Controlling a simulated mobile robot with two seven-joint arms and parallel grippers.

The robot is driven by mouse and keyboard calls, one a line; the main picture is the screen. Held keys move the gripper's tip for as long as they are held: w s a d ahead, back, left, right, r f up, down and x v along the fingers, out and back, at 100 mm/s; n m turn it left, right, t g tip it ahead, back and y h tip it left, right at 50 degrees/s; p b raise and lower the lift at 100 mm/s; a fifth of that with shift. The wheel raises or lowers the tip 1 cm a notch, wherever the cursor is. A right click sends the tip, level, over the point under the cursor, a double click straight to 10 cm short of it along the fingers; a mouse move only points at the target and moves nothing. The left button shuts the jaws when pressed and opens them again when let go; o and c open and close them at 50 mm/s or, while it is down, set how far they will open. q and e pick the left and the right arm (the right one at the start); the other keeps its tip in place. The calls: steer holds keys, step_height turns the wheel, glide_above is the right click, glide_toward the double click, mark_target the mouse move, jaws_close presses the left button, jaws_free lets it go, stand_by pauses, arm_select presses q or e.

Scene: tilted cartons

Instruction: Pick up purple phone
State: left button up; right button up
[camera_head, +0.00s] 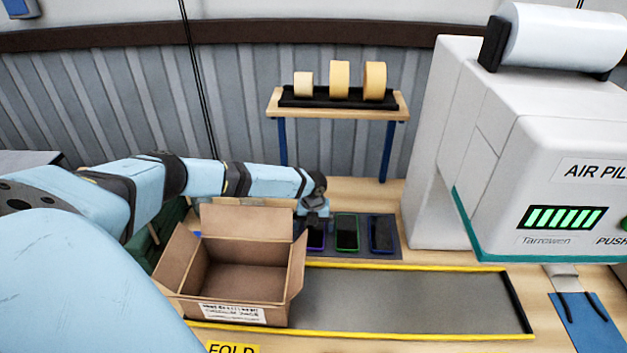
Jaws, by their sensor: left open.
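The purple phone (316,238) lies on a dark mat (365,254) behind the conveyor-like strip, leftmost of the phones that show there. Its upper part is hidden by my left gripper (314,216). My left arm reaches in from the left, over the area behind the carton, and the gripper is just above the purple phone, pointing down. The gripper is open; its fingers are small and I cannot tell whether they touch the phone. My right gripper is not in view.
A green-edged phone (347,232) and a dark blue phone (381,234) lie to the right on the mat. An open, empty carton (240,285) stands at front left on a yellow-edged grey strip (410,300). A large white machine (540,130) stands right; a tape rack (340,108) stands behind.

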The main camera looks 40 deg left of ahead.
arm_select(q)
steer(key=shift+f, duration=0.7)
steer(key=c, duration=1)
steer(key=shift+r, duration=0.1)
